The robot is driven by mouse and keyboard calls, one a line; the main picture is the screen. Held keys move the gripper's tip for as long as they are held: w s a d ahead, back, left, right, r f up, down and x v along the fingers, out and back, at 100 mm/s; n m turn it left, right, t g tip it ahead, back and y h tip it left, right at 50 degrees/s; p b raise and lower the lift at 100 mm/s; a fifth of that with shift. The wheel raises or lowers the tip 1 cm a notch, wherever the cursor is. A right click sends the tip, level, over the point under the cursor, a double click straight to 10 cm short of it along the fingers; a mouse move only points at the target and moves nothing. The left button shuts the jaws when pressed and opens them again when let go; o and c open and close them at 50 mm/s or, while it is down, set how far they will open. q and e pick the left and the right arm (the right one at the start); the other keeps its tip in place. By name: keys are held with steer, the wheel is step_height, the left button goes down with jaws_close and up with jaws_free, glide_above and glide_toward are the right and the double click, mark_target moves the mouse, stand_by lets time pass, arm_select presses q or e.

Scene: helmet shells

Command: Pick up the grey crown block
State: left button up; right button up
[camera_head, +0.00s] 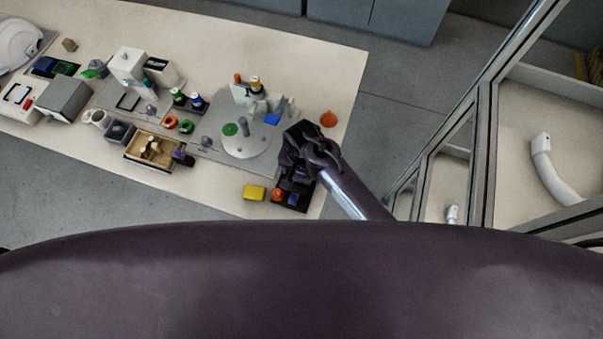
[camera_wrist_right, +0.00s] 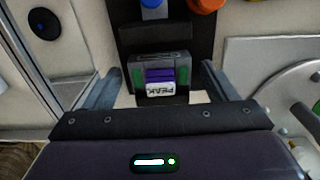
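A grey block (camera_wrist_right: 141,62) with green side patches and a purple part with a white label reading "PEAK" sits in a black tray (camera_wrist_right: 180,30) in the right wrist view. It looks like the crown block, though I cannot be sure. My right gripper (camera_wrist_right: 160,72) is open, with one finger on each side of the block and gaps between them. In the head view my right gripper (camera_head: 292,168) is over the black tray (camera_head: 280,204) near the table's front right corner and hides most of the block. My left gripper is not in view.
A blue piece (camera_wrist_right: 152,4) and an orange piece (camera_wrist_right: 205,4) stand in the tray beyond the block. A yellow block (camera_head: 254,192) lies left of the tray. A glazed frame stands right of the table.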

steer(key=c, duration=0.9)
